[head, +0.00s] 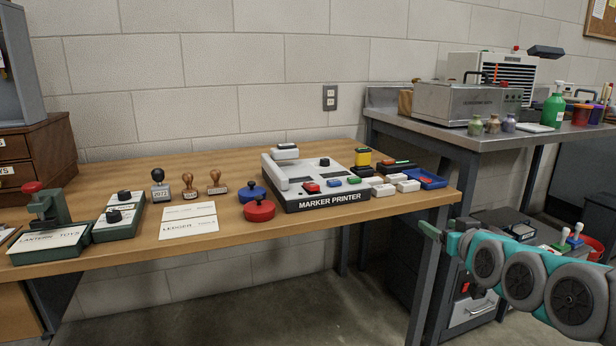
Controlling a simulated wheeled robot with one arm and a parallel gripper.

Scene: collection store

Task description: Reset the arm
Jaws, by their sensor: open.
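My arm, teal with grey round joints, reaches in from the right edge at the lower right. My gripper (434,232) is at its left end, in front of the right end of the wooden table (340,228). It is small and seen from the side. It is open, and I see nothing held in it. It looks apart from the items on the table.
A marker printer (330,199) stands on the table with white blocks, a blue tray (428,178) and coloured ink pads nearby. Stamps and a green press (48,225) are at left. A steel bench (450,132) stands behind my arm. The floor in front of the table is clear.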

